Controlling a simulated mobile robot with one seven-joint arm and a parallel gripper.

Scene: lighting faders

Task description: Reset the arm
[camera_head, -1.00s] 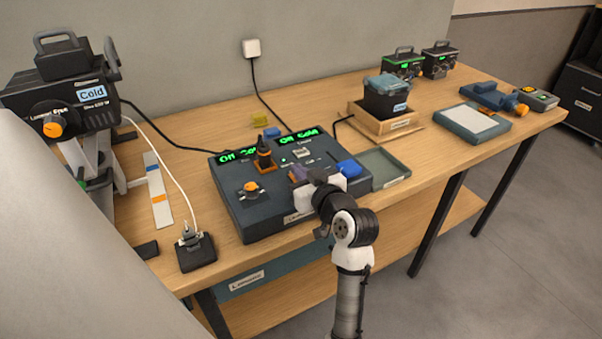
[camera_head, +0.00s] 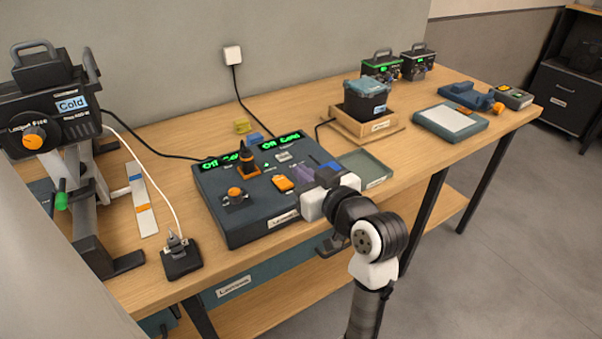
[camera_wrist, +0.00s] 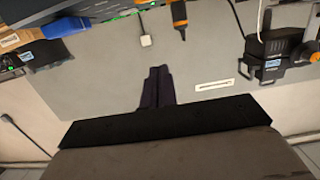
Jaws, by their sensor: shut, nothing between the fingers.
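My gripper (camera_head: 305,178) is at the right front part of the dark control console (camera_head: 250,232), and its purple fingers hide some of the console's top. In the wrist view the two dark fingers (camera_wrist: 157,86) lie side by side, shut and empty. The console carries green displays (camera_head: 283,140), an orange fader cap (camera_head: 283,183), an orange knob (camera_head: 235,192) and a tall black handle with an orange base (camera_head: 247,160). A blue cap near its right edge is partly hidden behind my gripper. I cannot tell whether my gripper touches the console.
A lamp labelled Cold (camera_head: 72,103) stands at the left, with a plug block (camera_head: 181,260) and striped strip (camera_head: 141,200) beside it. A shallow green tray (camera_head: 368,166) lies right of the console. A wooden box holder (camera_head: 362,132) and grey-topped pad (camera_head: 450,122) stand farther right.

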